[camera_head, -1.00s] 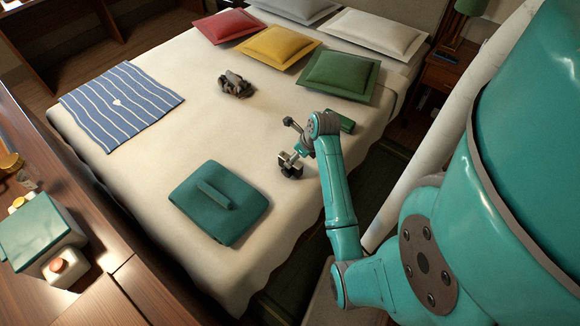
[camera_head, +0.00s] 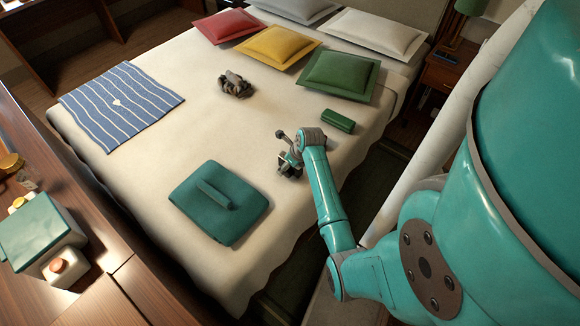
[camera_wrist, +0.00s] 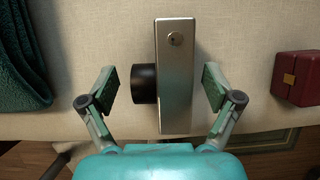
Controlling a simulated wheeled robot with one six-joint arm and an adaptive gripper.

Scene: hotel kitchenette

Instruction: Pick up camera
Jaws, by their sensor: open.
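The camera (camera_wrist: 177,85) is a silver, box-shaped body with a round black lens on its left side in the wrist view. It lies on the pale bedspread. My gripper (camera_wrist: 158,78) is open, with one finger on each side of the camera. The left finger is close to the lens and the right finger is just off the body, with a narrow gap. In the head view my gripper (camera_head: 289,163) is low over the right part of the bed, and I cannot clearly tell the camera from the fingers there.
A folded teal towel (camera_head: 218,203) lies left of my gripper. A small green box (camera_head: 338,121) lies behind it to the right. A red box (camera_wrist: 298,78) shows at right in the wrist view. A dark crumpled thing (camera_head: 235,85) lies farther back. The bed edge is close.

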